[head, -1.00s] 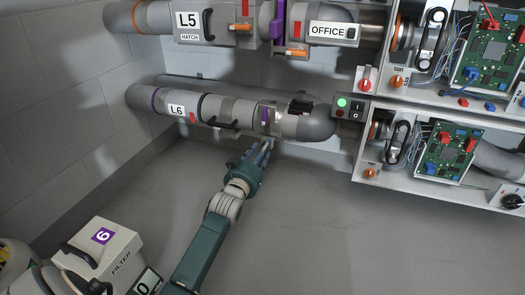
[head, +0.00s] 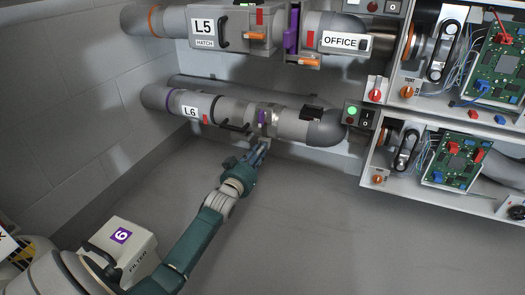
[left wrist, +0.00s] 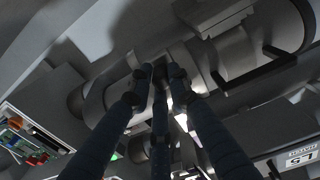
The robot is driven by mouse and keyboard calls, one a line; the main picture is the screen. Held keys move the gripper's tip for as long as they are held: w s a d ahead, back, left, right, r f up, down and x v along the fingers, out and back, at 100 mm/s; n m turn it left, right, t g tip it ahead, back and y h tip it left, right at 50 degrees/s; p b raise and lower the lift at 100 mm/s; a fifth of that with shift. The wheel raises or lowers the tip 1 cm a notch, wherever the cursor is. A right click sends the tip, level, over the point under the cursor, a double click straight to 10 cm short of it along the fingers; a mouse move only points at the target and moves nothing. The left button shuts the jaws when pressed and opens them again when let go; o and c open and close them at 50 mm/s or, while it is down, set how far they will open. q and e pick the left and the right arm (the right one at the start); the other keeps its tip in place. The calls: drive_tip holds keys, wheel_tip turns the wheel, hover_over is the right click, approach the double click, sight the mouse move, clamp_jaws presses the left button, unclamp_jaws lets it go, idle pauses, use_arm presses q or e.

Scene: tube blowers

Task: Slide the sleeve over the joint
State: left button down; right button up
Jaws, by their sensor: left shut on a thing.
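The sleeve (head: 271,118) is a short metallic band with a purple tab, around the grey L6 pipe (head: 290,124). It sits between the pipe section with the black handle and the elbow at the right. My left gripper (head: 261,146) reaches up from below and is shut on a part at the sleeve's underside. The fingers hide most of that part. In the left wrist view, the three dark fingers (left wrist: 160,75) converge at the pipe's underside. The joint itself is not clearly visible; the sleeve lies close to the black-handled section (head: 235,112). My right gripper is not in view.
A second pipe with the L5 hatch (head: 232,27) runs above. A switch box with a green light (head: 353,111) and shelves with circuit boards (head: 455,160) stand right. A filter box (head: 131,250) is lower left. The floor beneath the pipe is clear.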

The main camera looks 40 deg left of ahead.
use_arm(q)
drive_tip(key=c, duration=2)
unclamp_jaws()
drive_tip(key=shift+a+r, duration=0.35)
drive_tip(key=shift+a, duration=0.05)
drive_tip(key=o, duration=0.3)
drive_tip(key=shift+a, duration=0.1)
drive_tip(key=shift+s, duration=0.1)
drive_tip(key=shift+f, duration=0.1)
drive_tip(key=v, duration=1.2)
